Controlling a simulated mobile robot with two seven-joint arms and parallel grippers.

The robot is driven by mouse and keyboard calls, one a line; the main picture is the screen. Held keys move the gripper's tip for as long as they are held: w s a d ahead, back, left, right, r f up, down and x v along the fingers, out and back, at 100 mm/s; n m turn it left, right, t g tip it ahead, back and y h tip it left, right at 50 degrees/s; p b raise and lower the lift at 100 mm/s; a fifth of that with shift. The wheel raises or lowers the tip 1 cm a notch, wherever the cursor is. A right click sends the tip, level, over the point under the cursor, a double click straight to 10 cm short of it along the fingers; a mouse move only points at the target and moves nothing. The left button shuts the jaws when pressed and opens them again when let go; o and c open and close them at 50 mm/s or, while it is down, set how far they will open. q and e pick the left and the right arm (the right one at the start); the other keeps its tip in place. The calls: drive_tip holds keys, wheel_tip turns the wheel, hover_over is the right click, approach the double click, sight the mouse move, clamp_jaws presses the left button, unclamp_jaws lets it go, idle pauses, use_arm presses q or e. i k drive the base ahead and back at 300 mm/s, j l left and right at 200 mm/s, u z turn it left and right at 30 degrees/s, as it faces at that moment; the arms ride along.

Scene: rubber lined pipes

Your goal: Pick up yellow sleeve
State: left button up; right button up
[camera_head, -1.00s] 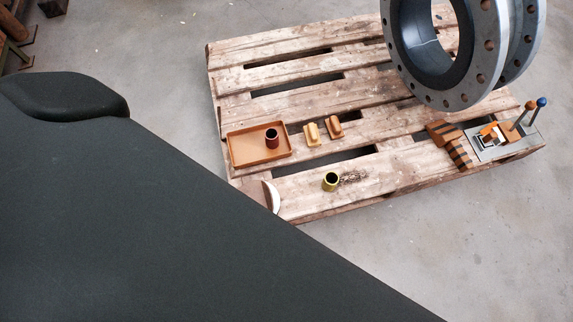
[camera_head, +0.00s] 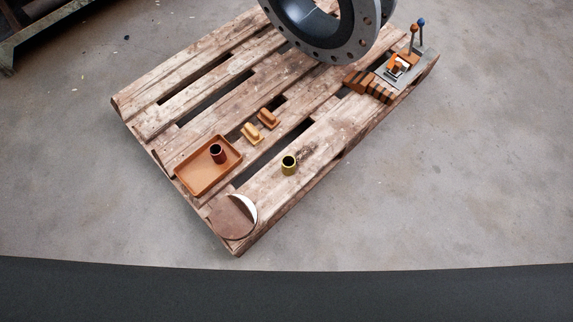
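The yellow sleeve (camera_head: 289,165) is a small hollow cylinder with a dark opening. It stands upright on a front plank of the wooden pallet (camera_head: 335,128), near the pallet's front edge. Nothing touches it from above. Neither of my grippers shows in the head view.
An orange tray (camera_head: 193,184) holds a dark red sleeve (camera_head: 217,153). Two small blocks (camera_head: 251,133) (camera_head: 267,118) lie beside it. A round brown disc (camera_head: 232,218) sits at the near corner. A large flanged pipe (camera_head: 338,40), a stepped block (camera_head: 369,86) and a lever device (camera_head: 407,68) are farther back.

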sight(288, 159)
drive_tip(key=i+j+z, duration=0.1)
drive_tip(key=z, duration=0.9)
drive_tip(key=i+j+z, duration=0.1)
drive_tip(key=i+z, duration=0.25)
drive_tip(key=k, duration=0.1)
